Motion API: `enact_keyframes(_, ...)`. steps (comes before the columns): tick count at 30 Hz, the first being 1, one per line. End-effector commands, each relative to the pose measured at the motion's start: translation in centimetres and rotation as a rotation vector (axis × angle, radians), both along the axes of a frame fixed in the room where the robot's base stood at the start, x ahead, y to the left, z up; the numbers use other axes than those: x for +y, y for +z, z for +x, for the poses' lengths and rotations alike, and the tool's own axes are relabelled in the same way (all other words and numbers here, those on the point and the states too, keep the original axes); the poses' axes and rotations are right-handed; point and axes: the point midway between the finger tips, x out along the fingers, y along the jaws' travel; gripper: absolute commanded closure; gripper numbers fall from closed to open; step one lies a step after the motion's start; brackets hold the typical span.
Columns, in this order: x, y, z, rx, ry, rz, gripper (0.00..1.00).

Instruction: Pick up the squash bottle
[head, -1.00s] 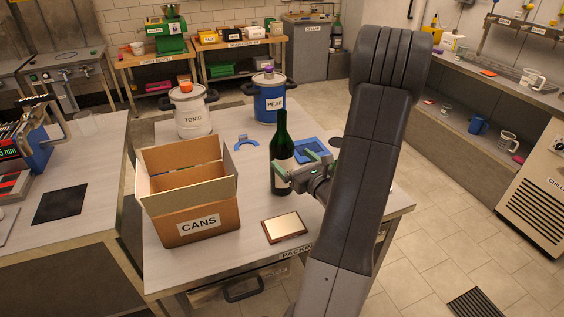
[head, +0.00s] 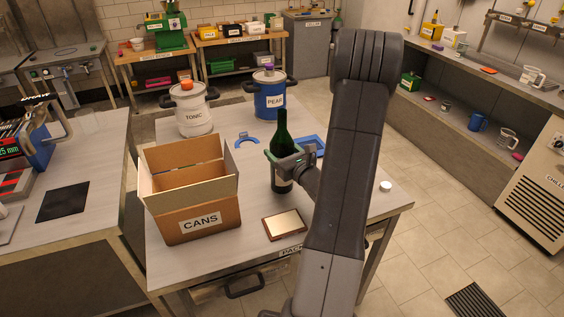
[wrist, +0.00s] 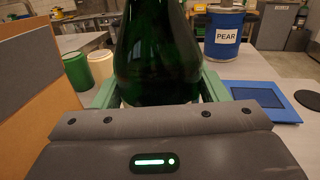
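A dark green bottle (head: 281,131) stands upright on the packing table (head: 187,262), right of the cardboard box; it is the only bottle I see on this table. Its pale label is partly hidden, so I cannot read its kind. My gripper (head: 283,158) reaches it from the right, with a green finger on each side of the bottle body. In the wrist view the bottle (wrist: 158,50) fills the space between the fingers (wrist: 160,90). Whether both fingers press on the glass is not clear.
The box marked CANS (head: 199,222) stands close on the left. A framed plate (head: 284,224) lies in front. A blue frame (head: 312,146) lies behind. The TONIC keg (head: 193,118) and PEAR keg (head: 269,101) stand at the back. A small white item (head: 385,186) sits near the right edge.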

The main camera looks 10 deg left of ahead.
Motion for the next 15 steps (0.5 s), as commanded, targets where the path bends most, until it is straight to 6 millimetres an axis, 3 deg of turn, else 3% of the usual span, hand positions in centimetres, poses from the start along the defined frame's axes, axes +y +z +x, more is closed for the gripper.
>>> enact_keyframes(1, 0.00, 0.00, -0.01, 0.000, 0.000, 0.000, 0.50)
enact_keyframes(7, -0.01, 0.00, -0.02, -0.001, 0.000, -0.001, 0.89)
enact_keyframes(15, -0.01, 0.24, 0.02, -0.004, 0.000, 0.001, 0.89)
